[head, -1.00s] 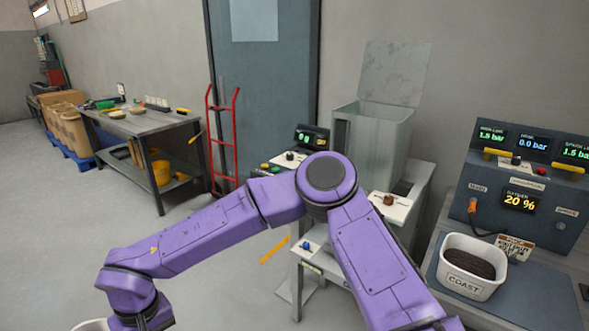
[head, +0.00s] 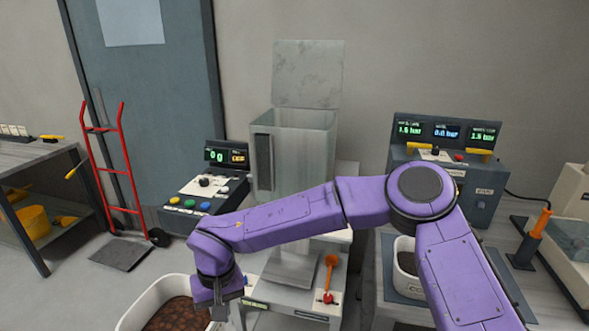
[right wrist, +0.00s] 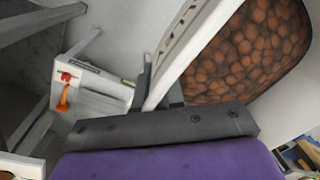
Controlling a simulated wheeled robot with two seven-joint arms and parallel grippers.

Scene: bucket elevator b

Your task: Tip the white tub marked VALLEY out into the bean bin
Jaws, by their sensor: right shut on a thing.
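A white tub (head: 136,312) full of brown beans is at the bottom of the head view, partly cut off; no marking on it shows. In the right wrist view its rim (right wrist: 192,42) and the beans fill the upper right. My right gripper (right wrist: 160,92) is shut on the tub's rim. The tub looks roughly level. A grey metal bin (head: 305,150) with its lid (head: 308,75) raised stands beyond and right of the tub, apart from it; it appears to be the bean bin. Its inside is hidden. My left gripper is not in view.
A control box (head: 205,190) reading 0 g stands left of the bin. A white stand with an orange lever (head: 330,275) is in front. Another white tub (head: 403,280) is behind my right arm. A red hand truck (head: 108,170) and a bench (head: 40,160) are left.

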